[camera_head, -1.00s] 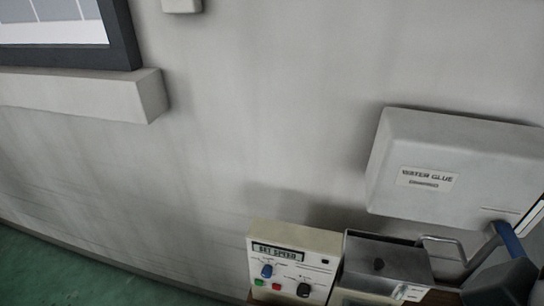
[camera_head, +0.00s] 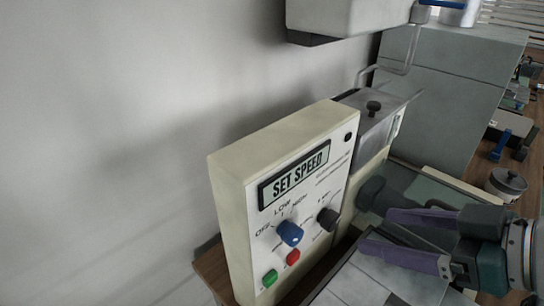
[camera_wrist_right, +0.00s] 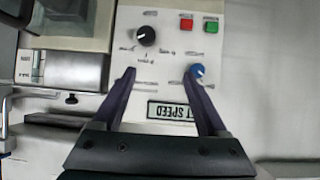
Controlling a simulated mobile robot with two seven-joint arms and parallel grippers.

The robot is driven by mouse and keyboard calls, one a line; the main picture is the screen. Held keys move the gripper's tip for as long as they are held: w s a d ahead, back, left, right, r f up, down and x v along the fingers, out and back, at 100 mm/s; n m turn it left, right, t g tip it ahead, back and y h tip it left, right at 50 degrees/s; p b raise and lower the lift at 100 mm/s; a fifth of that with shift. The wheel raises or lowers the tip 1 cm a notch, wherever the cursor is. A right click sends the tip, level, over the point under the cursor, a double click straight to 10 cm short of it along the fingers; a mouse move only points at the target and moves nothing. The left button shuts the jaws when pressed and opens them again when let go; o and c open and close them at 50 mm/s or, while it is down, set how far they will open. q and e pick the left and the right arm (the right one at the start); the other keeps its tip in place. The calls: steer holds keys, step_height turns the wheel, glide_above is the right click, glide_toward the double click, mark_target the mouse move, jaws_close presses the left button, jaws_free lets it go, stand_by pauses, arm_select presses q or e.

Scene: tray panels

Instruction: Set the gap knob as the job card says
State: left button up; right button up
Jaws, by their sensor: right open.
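A cream control panel (camera_head: 233,190) shows the words SET SPEED on its display (camera_head: 294,175). A blue knob (camera_head: 289,233) sits among the labels OFF, LOW and HIGH. A black knob (camera_head: 327,218) sits to its right; its small labels are too blurred to read, so I cannot tell its setting. My right gripper (camera_head: 375,231) is open and empty in front of the panel, to the right of the black knob. In the right wrist view the black knob (camera_wrist_right: 146,36) appears beyond the fingertips, and the blue knob (camera_wrist_right: 196,71) beside the right-hand finger. No readable job card shows.
A green button (camera_head: 270,277) and a red button (camera_head: 293,257) sit low on the panel. A grey metal box (camera_head: 376,128) with a black top knob stands behind it. The wall is bare at left.

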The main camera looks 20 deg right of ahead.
steer(key=t+y+b, duration=0.1)
steer(key=b, duration=0.4)
glide_toward(335, 223)
arm_select(q)
step_height(335, 223, down, 12)
steer(key=b, duration=0.3)
steer(key=shift+d+r, duration=0.25)
arm_select(e)
steer(key=shift+t, duration=0.3)
steer(key=x, duration=0.9)
steer(key=shift+w+f, duration=0.1)
steer(key=shift+f, duration=0.3)
steer(key=shift+c, duration=0.3)
arm_select(q)
steer(key=shift+d, duration=0.15)
arm_select(e)
jaws_close()
